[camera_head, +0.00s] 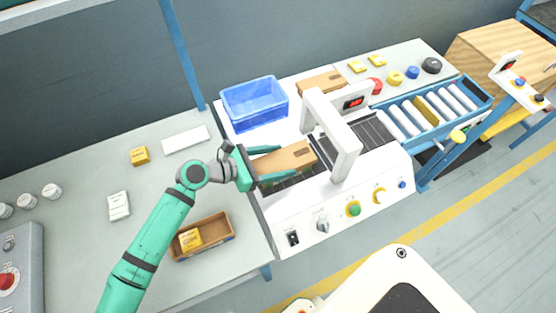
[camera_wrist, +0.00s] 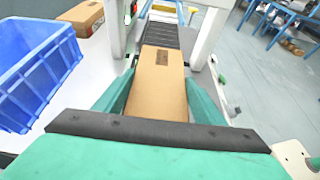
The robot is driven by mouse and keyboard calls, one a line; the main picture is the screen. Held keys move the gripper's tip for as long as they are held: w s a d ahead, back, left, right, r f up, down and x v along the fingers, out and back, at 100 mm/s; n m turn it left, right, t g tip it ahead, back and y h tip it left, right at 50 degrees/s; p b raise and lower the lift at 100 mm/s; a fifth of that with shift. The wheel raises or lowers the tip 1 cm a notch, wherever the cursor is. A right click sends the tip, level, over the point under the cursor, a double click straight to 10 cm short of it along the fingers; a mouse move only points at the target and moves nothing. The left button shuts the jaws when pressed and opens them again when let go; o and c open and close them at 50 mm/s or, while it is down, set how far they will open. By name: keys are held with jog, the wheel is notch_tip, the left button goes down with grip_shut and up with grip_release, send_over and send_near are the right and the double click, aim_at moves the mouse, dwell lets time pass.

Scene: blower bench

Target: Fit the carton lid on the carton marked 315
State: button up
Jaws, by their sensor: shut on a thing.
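My gripper (camera_head: 288,163) is shut on a brown cardboard box (camera_head: 292,154) at the left end of the bench machine's dark conveyor. In the wrist view the box (camera_wrist: 158,98) lies lengthwise between the two green fingers, with a dark printed label on its far part. I cannot tell whether it is the lid alone or a lidded carton. A similar brown carton (camera_head: 322,83) lies behind the machine's arch, and it also shows in the wrist view (camera_wrist: 83,14). An open brown carton (camera_head: 218,249) with a yellow box inside stands on the left table. No mark 315 is readable.
A blue bin (camera_head: 254,103) stands behind the held box. The machine's white arch (camera_head: 343,143) spans the conveyor just right of it. A roller track (camera_head: 425,112) continues right. The left table (camera_head: 80,190) has free room between small boxes and jars.

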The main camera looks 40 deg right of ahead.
jog(key=shift+f, duration=0.6)
jog(key=o, duration=1)
jog(key=shift+r, duration=0.45)
jog(key=v, duration=1.2)
jog(key=shift+w+a+r, duration=0.1)
